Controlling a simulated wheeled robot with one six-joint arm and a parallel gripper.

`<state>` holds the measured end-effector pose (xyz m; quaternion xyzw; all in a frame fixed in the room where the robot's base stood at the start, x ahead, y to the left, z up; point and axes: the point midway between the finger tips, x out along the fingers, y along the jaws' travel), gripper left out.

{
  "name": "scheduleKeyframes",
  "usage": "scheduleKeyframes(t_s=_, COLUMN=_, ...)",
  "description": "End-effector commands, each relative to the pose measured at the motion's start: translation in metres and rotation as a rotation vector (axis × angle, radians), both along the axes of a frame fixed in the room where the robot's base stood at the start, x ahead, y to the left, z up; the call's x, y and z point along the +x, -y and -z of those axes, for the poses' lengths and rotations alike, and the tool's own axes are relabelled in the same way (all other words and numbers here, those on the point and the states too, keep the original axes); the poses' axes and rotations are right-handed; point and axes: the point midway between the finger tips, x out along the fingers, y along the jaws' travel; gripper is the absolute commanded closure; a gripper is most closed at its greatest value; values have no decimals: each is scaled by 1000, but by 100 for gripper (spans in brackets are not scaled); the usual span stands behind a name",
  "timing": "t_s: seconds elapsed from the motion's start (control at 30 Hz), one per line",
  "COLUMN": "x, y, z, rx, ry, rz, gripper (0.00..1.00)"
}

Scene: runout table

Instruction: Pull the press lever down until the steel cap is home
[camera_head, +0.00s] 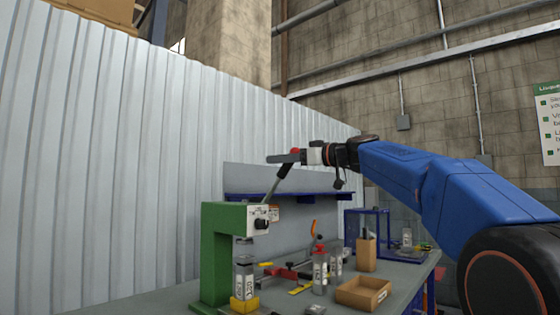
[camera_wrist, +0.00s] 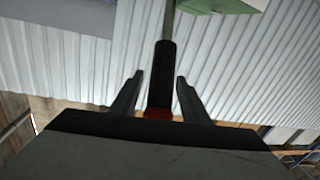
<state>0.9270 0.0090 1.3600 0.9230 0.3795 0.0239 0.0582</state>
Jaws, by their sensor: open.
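The green press (camera_head: 214,252) stands on the table at centre-left in the head view. Its lever (camera_head: 272,189) slants up to the right, with a dark grip and a red end. My gripper (camera_head: 284,158) is at the lever's upper end. In the wrist view, my gripper (camera_wrist: 159,77) is open, with the black lever grip (camera_wrist: 164,68) between its fingers and a gap on each side. The red end (camera_wrist: 158,113) lies near the palm. A clear labelled container (camera_head: 243,279) stands on a yellow base (camera_head: 244,306) under the press. I cannot clearly make out the steel cap.
A cardboard box (camera_head: 363,294), a red-topped bottle (camera_head: 319,268) and several tools lie on the table (camera_head: 150,303) right of the press. A blue shelf (camera_head: 290,196) and a blue frame (camera_head: 368,225) stand behind. A corrugated wall (camera_head: 100,150) runs along the left.

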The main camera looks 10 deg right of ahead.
Motion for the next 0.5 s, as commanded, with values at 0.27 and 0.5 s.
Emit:
scheduleKeyframes(t_s=0.27, x=5, y=-5, z=0, rx=0, ry=0, rz=1, gripper=58)
scheduleKeyframes(t_s=0.5, x=5, y=-4, z=0, rx=0, ry=0, rz=1, gripper=82)
